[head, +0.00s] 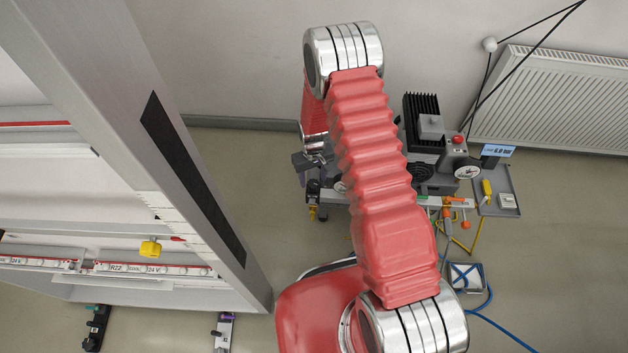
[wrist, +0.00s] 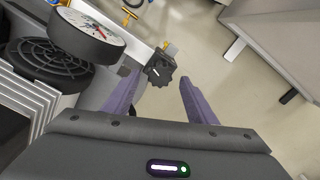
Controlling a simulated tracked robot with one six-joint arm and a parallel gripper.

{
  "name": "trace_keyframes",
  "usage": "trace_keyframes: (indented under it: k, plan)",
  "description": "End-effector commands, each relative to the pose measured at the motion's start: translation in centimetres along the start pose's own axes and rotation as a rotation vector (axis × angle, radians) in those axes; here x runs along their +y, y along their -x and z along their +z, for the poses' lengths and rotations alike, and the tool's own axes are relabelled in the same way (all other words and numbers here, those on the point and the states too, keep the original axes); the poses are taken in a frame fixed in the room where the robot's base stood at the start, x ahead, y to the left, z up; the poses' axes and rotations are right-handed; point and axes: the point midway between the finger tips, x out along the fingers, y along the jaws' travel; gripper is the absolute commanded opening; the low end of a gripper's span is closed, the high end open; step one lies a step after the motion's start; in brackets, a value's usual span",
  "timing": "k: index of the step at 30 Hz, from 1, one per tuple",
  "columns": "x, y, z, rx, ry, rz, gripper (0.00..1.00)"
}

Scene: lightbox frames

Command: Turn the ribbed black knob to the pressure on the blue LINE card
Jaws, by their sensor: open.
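The ribbed black knob (wrist: 159,72) shows in the wrist view, just beyond and between my fingertips, with a pale mark on its face. My gripper (wrist: 158,79) is open, its two purple fingers on either side of the knob's line, and I see no contact. A round pressure gauge (wrist: 90,33) with a white face and red needle is left of the knob; a gauge also shows in the head view (head: 467,172). The blue card (head: 498,150) stands at the right of the machine; its lettering is too small to read surely. The knob is not clear in the head view.
A black fan grille (wrist: 48,65) lies left of my gripper. The machine (head: 425,135) has a red button (head: 457,139). A grey tray (head: 499,182) and a box with blue hose (head: 465,276) are on the right. A grey frame post (head: 190,150) stands left of my arm.

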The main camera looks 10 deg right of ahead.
Motion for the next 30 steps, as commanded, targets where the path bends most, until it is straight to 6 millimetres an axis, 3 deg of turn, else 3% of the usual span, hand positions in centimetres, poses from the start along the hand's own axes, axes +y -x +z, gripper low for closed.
trace_keyframes:
  k: [6, 17, 30]
  plan:
    - [0.0, -1.8, 0.0, -0.001, 0.0, 0.0, 0.52]
    - [0.0, -2.1, 0.0, 0.0, 0.001, 0.0, 0.52]
    - [-0.1, -2.1, 0.0, 0.0, 0.001, 0.0, 0.21]
